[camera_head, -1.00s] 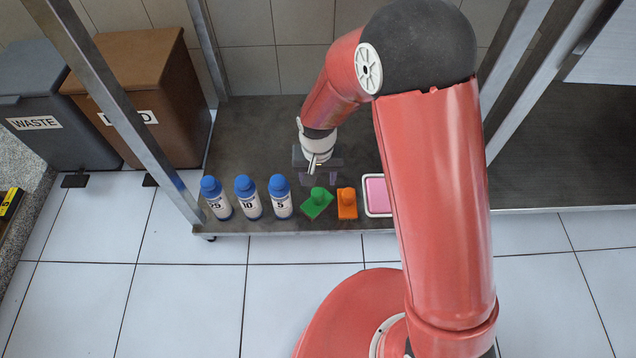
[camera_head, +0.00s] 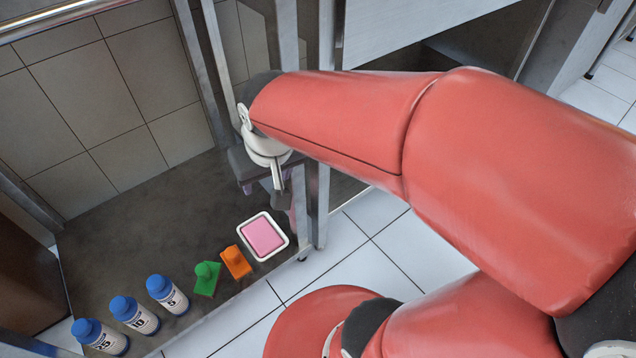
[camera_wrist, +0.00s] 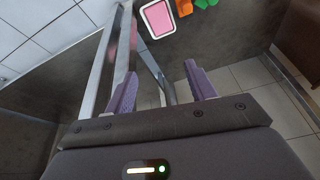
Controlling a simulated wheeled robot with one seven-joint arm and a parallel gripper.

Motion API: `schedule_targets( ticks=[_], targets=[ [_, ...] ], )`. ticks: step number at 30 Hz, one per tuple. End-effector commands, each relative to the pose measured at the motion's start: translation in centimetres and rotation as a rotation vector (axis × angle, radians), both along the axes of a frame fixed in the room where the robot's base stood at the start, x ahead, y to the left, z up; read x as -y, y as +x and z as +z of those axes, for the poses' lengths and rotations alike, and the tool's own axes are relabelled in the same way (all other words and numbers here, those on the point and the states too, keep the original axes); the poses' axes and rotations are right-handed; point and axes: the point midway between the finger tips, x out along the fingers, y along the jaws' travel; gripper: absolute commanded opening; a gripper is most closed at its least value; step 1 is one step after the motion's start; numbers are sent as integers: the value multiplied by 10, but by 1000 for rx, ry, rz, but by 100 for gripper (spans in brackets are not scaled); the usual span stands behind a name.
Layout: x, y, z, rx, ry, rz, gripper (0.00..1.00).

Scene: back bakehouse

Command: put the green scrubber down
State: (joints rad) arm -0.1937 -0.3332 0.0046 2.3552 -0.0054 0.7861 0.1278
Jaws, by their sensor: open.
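The green scrubber (camera_head: 207,279) stands on the dark shelf (camera_head: 140,228) between an orange scrubber and the blue-capped bottles. It also shows at the top edge of the wrist view (camera_wrist: 205,2), partly cut off. My gripper (camera_wrist: 162,78) is open, with nothing between its purple fingers. In the head view my gripper (camera_head: 272,186) is up beside a metal post, to the right of and behind the green scrubber, clear of it. The fingers are partly hidden there by my wrist.
The orange scrubber (camera_head: 236,262) and a white tray (camera_head: 286,240) with a pink pad (camera_head: 262,236) sit right of the green one. Several blue-capped bottles (camera_head: 167,294) stand to its left. Metal posts (camera_head: 319,200) rise close to my arm. The shelf's back area is clear.

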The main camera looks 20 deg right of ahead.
Motion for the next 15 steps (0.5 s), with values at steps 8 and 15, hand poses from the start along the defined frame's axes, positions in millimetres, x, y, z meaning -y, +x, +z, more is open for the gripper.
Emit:
schedule_targets(
  ticks=[8,15],
  targets=[
    [53,-71,36,137,-20,-71,55],
    [60,-87,38,161,-30,-83,55]
  ],
)
